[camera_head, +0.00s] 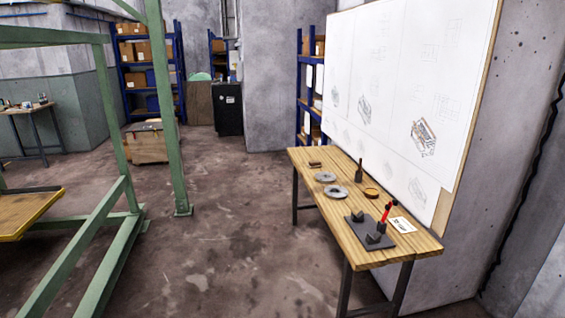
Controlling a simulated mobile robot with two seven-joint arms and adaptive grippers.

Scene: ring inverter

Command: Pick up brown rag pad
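A wooden workbench (345,226) with dark metal legs stands at the right, against a large white drawing board. A small flat brown piece (315,164) lies at the bench's far left end; it looks like the brown rag pad, but it is too small to be sure. A round brown-orange thing (371,192) lies near the back edge, right of the dark upright tool. Neither of my grippers shows in the view.
The bench also holds two grey discs (335,192), a dark upright tool (359,171), a dark fixture with a red handle (370,231) and a white card (402,225). A green metal frame (170,110) stands left. The floor (235,215) between is clear.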

